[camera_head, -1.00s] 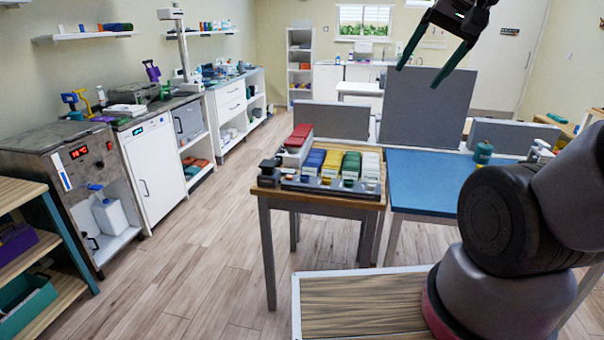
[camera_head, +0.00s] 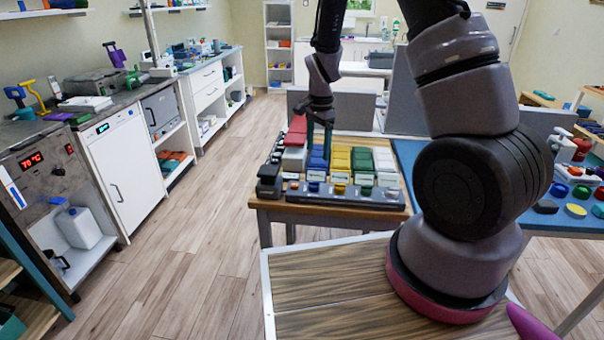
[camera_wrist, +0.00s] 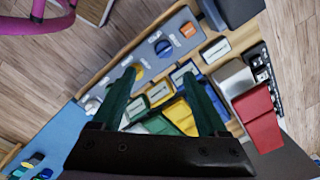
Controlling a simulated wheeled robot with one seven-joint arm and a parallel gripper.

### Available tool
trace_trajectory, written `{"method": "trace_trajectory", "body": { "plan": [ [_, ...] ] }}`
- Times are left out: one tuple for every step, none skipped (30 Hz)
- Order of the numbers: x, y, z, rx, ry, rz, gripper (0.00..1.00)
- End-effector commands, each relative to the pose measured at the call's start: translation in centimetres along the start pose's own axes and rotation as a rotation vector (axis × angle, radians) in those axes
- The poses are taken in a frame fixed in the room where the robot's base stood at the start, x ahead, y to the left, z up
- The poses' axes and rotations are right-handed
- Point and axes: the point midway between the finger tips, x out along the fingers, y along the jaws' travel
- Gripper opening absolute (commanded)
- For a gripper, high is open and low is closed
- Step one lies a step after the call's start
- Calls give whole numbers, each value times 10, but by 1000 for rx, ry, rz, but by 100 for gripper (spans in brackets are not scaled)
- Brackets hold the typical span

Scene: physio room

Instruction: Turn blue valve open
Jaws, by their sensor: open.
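The blue valve appears as a small round blue knob (camera_head: 313,187) on a grey panel along the front of the wooden table. It also shows in the wrist view (camera_wrist: 163,47), between an orange knob and a yellow knob. My gripper (camera_head: 318,152) points down above the coloured blocks just behind the panel. Its two green fingers (camera_wrist: 160,75) are apart with nothing held between them. In the wrist view the blue knob lies beyond the fingertips, not touched by them.
Red, blue, yellow, green and white blocks (camera_head: 338,158) stand close behind the grey panel (camera_head: 352,197). A blue-topped table (camera_head: 408,150) is at the right, partly hidden by my arm. A counter with equipment (camera_head: 98,115) runs along the left. The floor between is clear.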

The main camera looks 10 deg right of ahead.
Motion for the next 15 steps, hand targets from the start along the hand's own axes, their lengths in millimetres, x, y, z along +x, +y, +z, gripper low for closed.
{"method": "trace_trajectory", "body": {
  "plan": [
    [12, 0, 0, 9, 4, 16, 76],
    [16, 0, 0, 15, 6, 20, 76],
    [20, 0, 0, 21, 8, 25, 76],
    [23, -1, 0, 24, 9, 28, 76],
    [25, -1, 0, 26, 10, 29, 76],
    [28, 0, 0, 27, 10, 31, 76],
    [31, 0, 0, 28, 10, 32, 76],
    [34, 0, -1, 28, 10, 33, 76],
    [39, 0, -1, 27, 11, 33, 76],
    [43, 1, -1, 27, 10, 33, 76],
    [48, 1, -1, 28, 10, 34, 76],
    [56, 2, -1, 28, 9, 34, 76],
    [62, 2, -1, 27, 9, 34, 76],
    [68, 2, -1, 27, 10, 34, 76],
    [76, 2, -1, 28, 9, 34, 76]
  ]
}}
